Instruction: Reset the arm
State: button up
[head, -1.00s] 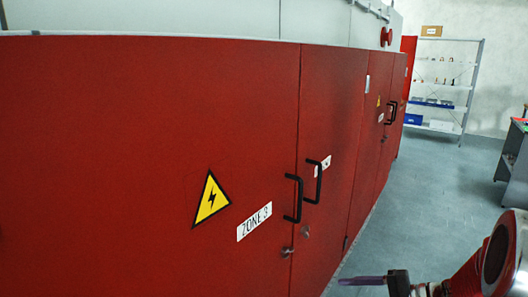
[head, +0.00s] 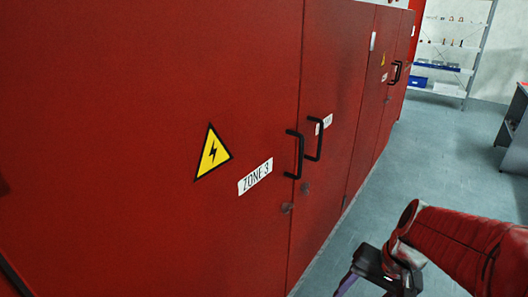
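My red arm (head: 455,238) enters from the right edge and bends down at a dark-ringed joint. My gripper (head: 362,286) hangs at the bottom edge, in front of the red cabinets. Its dark body shows with a purplish finger on its left side. The fingertips are cut off by the frame, so its opening and anything between the fingers are hidden.
Tall red cabinet doors (head: 120,90) fill the left, with black handles (head: 296,155), a yellow warning sign (head: 212,152) and a ZONE 3 label (head: 255,177). Grey floor (head: 425,150) is clear on the right. A shelf rack (head: 450,65) and a grey bench (head: 514,135) stand farther back.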

jog(key=s+a+r+n+t+h, duration=0.1)
jog(key=s+a+r+n+t, duration=0.1)
jog(key=r, duration=0.3)
jog(key=s+a+r+n+t+h, duration=0.1)
jog(key=s+a+r+n+t, duration=0.1)
jog(key=r, duration=0.3)
jog(key=shift+s+a+r+n+t+h, duration=0.3)
jog(key=shift+s+a+n+h, duration=0.1)
jog(key=shift+a+n, duration=0.15)
jog(key=shift+c, duration=0.5)
dwell(0.4)
